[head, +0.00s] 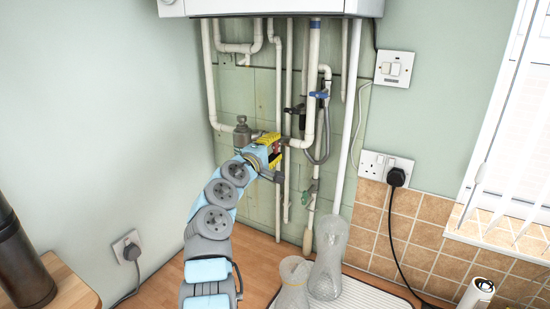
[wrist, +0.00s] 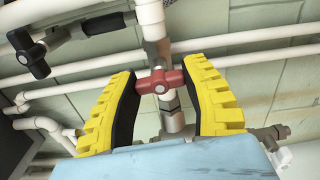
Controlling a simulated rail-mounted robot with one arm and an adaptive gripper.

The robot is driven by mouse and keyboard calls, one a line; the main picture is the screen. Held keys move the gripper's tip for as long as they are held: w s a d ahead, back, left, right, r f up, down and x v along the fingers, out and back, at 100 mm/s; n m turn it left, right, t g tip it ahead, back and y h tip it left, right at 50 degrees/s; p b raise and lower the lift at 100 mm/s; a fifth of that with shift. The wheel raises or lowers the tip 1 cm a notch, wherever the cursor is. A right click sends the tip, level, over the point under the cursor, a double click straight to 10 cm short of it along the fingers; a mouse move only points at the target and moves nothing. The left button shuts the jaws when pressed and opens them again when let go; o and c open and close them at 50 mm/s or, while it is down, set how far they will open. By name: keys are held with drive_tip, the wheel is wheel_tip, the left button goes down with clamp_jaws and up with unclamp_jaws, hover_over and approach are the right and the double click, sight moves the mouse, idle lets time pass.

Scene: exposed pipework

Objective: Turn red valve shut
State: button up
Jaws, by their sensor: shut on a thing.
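The red valve (wrist: 160,82) is a small red handle on a pale pipe with a grey metal fitting. In the wrist view its handle lies roughly crosswise to that pipe. My gripper (wrist: 160,88) has yellow ribbed fingers with dark inner pads, one on each side of the handle. The fingers are shut on the two ends of the handle. In the head view my gripper (head: 272,145) is at the pipework below the white boiler, and the fingers mostly hide the red valve.
A black-handled valve (wrist: 32,52) sits to the left in the wrist view. The head view shows a blue-handled valve (head: 318,94) and a green-handled one (head: 306,198) nearby. Pipes run close around my gripper. Clear ribbed vessels (head: 328,260) stand on the counter below.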

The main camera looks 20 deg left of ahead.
drive_tip(key=shift+f+m+b, duration=0.15)
drive_tip(key=shift+m+b, duration=0.35)
drive_tip(key=o, duration=1.2)
drive_tip(key=s+a, duration=0.2)
drive_tip(key=s, duration=0.9)
drive_tip(key=shift+s, duration=0.4)
